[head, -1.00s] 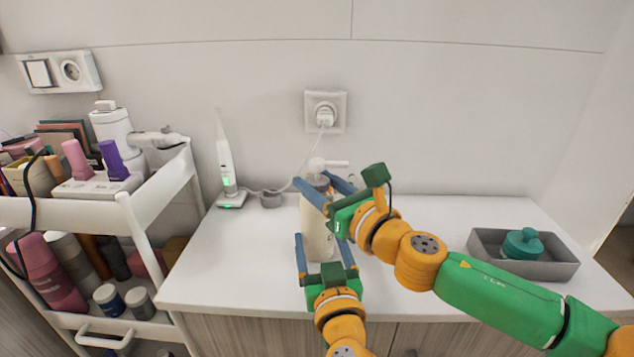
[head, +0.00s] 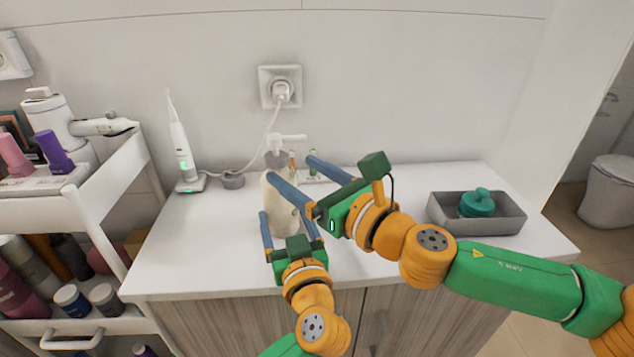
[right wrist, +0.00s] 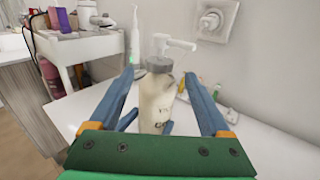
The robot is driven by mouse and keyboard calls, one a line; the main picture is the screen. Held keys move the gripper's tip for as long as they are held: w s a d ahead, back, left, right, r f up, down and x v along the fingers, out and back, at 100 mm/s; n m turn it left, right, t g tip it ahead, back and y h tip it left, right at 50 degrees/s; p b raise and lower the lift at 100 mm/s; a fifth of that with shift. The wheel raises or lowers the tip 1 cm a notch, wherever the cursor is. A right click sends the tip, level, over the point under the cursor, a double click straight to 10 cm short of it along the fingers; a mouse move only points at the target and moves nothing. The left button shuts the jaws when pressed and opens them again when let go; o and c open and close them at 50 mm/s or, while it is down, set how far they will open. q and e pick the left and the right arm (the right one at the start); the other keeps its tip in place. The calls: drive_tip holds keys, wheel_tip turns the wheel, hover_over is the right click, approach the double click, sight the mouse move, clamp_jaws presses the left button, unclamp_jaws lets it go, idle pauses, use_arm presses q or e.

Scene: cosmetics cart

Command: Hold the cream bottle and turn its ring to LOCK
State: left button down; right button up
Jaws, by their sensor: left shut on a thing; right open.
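The cream bottle (head: 279,208) stands upright on the white counter, with a white pump head (head: 288,138) whose nozzle points right. Its grey ring (right wrist: 160,65) sits under the pump; any lock marking is too small to read. My left gripper (head: 287,217) is shut on the lower bottle body from the front; its blue fingertips also show in the right wrist view. My right gripper (head: 291,168) is open, its fingers apart near the bottle's upper part. In the right wrist view its fingers (right wrist: 160,76) flank the bottle with gaps on both sides.
An electric toothbrush (head: 181,145) stands on its charger at the left, its cable running to a wall socket (head: 281,88). Small coloured items (head: 312,160) stand behind the bottle. A loaded cart (head: 135,180) adjoins the left.

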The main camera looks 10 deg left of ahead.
drive_tip(key=v, duration=0.5)
drive_tip(key=shift+s+d, duration=0.2)
drive_tip(key=shift+d, duration=0.05)
use_arm(q)
unclamp_jaws()
drive_tip(key=shift+s, duration=0.1)
